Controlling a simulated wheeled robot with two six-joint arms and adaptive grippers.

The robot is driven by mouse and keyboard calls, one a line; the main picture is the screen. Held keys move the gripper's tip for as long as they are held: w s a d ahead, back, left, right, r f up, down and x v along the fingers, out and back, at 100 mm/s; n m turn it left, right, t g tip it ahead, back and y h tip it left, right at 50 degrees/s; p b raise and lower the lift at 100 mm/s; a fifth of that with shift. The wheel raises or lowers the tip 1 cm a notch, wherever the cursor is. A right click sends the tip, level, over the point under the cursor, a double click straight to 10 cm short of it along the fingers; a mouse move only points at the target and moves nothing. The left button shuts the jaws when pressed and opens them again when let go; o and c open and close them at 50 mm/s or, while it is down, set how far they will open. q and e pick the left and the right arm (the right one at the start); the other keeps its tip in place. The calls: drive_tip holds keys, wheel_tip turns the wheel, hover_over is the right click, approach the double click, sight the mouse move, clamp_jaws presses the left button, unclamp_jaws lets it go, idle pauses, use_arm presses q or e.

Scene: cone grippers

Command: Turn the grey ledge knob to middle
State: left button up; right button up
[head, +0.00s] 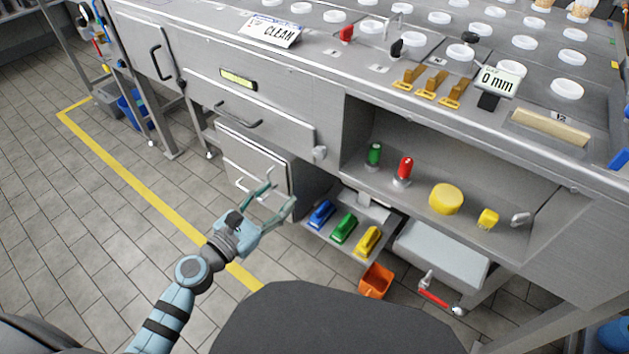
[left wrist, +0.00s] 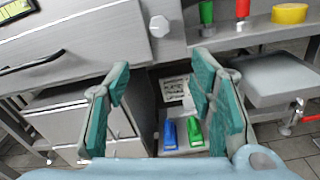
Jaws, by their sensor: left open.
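A small grey knob (head: 319,153) sits on the bench front at the right end of the long drawer; it shows as a pale hexagonal knob (left wrist: 159,26) in the left wrist view. Another small grey piece (head: 521,219) is at the right end of the open shelf; I cannot tell which one the task names, nor either one's setting. My left gripper (head: 280,192) is open and empty, below and left of the knob on the bench front. Its spread fingers (left wrist: 160,77) show in the left wrist view, below that knob and apart from it. My right gripper is out of view.
The shelf (head: 470,222) holds green (head: 375,153) and red (head: 405,167) handles and a round yellow piece (head: 446,199). Below are blue, green and yellow blocks (head: 343,228) on a low tray and an orange bin (head: 375,281). A lower cabinet (head: 250,160) stands behind my gripper.

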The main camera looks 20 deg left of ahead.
use_arm(q)
drive_tip(key=w+d+r+p, duration=0.1)
drive_tip(key=w+r, duration=0.1)
drive_tip(key=w, duration=0.1)
approach(318, 154)
drive_tip(key=w, duration=0.2)
drive_tip(key=shift+n, duration=0.3)
drive_tip(key=x, duration=0.2)
drive_tip(key=b+x, duration=0.1)
drive_tip(key=x, duration=0.2)
drive_tip(key=shift+d+f, duration=0.15)
drive_tip(key=shift+d, duration=0.25)
drive_tip(key=shift+w+d+b, duration=0.15)
drive_tip(key=shift+w+b, duration=0.15)
drive_tip(key=shift+w, duration=0.25)
drive_tip(key=c, duration=1.2)
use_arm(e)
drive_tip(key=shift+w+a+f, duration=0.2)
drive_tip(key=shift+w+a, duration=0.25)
